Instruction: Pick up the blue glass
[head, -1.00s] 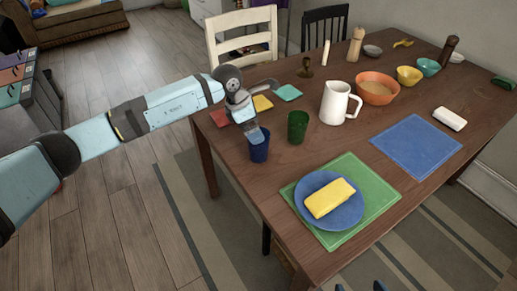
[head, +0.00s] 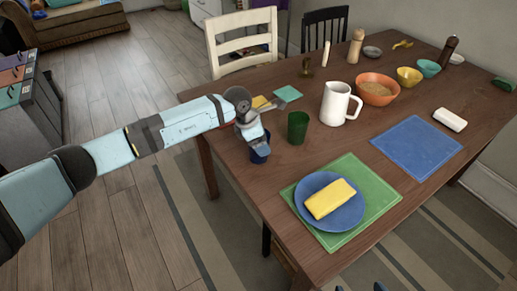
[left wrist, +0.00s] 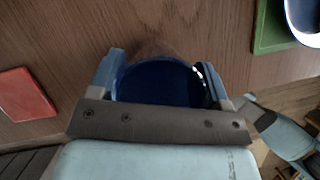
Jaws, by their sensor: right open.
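The blue glass (head: 260,158) stands near the left edge of the wooden table, mostly hidden by my left gripper (head: 262,143) in the head view. In the left wrist view, the round dark blue opening of the glass (left wrist: 160,84) lies between the two fingers of my left gripper (left wrist: 162,78). One finger is close along each side of the glass. I cannot tell whether both fingers press on it. Only small dark tips of my right gripper (head: 374,286) show at the bottom edge of the head view, away from the glass.
A green glass (head: 298,127) stands just right of the blue glass. A white pitcher (head: 336,103) is behind it. A blue plate (head: 318,218) with a yellow cloth (head: 330,198) lies on a green placemat (head: 365,221) in front. A red coaster (left wrist: 24,95) lies nearby.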

